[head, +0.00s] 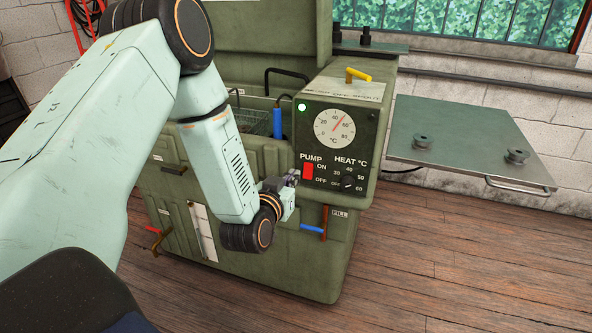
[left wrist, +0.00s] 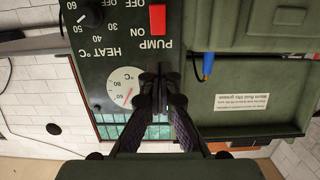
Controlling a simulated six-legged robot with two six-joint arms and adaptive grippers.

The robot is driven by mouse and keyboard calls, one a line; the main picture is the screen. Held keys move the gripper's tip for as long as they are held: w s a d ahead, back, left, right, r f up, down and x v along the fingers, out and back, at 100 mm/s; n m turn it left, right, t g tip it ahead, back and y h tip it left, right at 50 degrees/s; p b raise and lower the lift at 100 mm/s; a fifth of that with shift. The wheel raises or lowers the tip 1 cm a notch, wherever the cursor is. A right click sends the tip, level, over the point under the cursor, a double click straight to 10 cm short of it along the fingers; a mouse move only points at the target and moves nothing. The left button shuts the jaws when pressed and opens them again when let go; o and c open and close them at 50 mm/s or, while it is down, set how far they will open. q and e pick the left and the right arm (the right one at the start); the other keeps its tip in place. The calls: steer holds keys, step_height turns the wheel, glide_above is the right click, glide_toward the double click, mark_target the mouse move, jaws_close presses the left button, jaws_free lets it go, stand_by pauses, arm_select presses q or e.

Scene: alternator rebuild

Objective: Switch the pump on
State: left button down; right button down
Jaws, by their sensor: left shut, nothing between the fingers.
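The pump switch (head: 308,171) is a red rocker on the dark control panel of a green machine, with ON marked at its upper end and OFF at its lower end. I cannot tell which end is pressed in. It also shows in the left wrist view (left wrist: 158,18), where the panel appears upside down. My left gripper (head: 292,176) is just left of the switch in the head view, shut and empty. In the left wrist view its closed fingertips (left wrist: 160,72) point at the panel near the PUMP label, apart from the red rocker in the picture. My right gripper is out of view.
A round temperature gauge (head: 334,128), a lit green lamp (head: 301,107) and a black heat knob (head: 348,181) share the panel. A yellow handle (head: 358,75) stands on top. A blue-handled tap (head: 312,228) sits below. A side table (head: 468,143) is at right.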

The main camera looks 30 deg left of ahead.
arm_select(q)
steer(key=v, duration=0.4)
steer(key=shift+s+r+p, duration=0.2)
steer(key=shift+s+p, duration=0.15)
steer(key=shift+p, duration=0.05)
steer(key=shift+a+f, duration=0.1)
